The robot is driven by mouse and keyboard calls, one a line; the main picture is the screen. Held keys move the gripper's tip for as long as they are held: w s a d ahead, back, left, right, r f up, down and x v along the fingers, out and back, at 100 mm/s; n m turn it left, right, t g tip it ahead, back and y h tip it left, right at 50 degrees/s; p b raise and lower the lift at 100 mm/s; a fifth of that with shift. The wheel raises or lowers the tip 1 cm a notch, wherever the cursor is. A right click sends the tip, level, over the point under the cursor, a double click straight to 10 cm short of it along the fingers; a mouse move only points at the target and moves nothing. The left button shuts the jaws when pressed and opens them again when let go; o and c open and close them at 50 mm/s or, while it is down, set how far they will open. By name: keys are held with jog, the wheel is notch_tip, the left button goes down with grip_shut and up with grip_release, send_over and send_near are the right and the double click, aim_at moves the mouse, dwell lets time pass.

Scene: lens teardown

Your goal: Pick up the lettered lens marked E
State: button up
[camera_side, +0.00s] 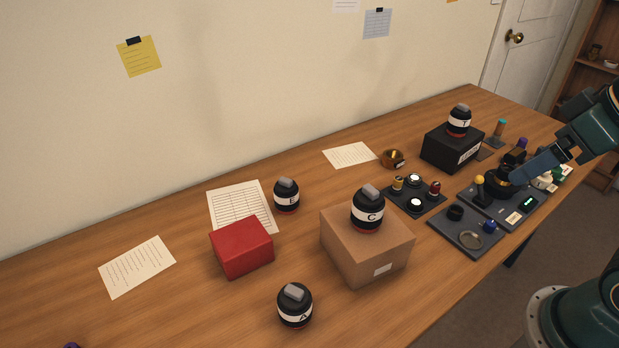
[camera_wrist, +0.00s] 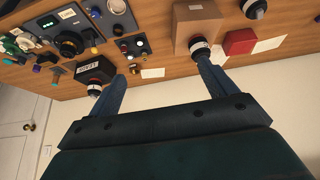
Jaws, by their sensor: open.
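The lens marked E (camera_side: 286,196) is a black cylinder with a white lettered band, a thin red ring low down and a grey block on top. It stands upright on the table between the red box and the wall. In the wrist view I cannot make it out for certain; my right finger covers that area. My gripper (camera_side: 517,176) is far to its right in the side view, over the dark equipment. In the wrist view my gripper (camera_wrist: 162,71) has its fingers wide apart with nothing between them.
Similar lenses stand nearby: C (camera_side: 368,210) on a brown box (camera_side: 365,252), A (camera_side: 295,306) on the table, T (camera_side: 459,121) on a black box (camera_side: 440,148). A red box (camera_side: 242,247) sits just in front of E. Paper sheets (camera_side: 240,200) lie near the wall.

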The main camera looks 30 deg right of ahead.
jog(key=shift+w, duration=0.1)
jog(key=n+g+y, duration=0.3)
jog(key=n+y, duration=0.1)
jog(key=n, duration=0.7)
send_over(292, 180)
jog(key=s+d, duration=0.2)
jog(key=d, duration=0.1)
notch_tip(292, 180, down, 17)
jog(key=shift+a, duration=0.15)
jog(key=x, duration=0.7)
jog(key=shift+w+f, duration=0.15)
jog(key=shift+f, duration=0.25)
jog(key=shift+w+a+f, duration=0.1)
jog(key=shift+f, duration=0.2)
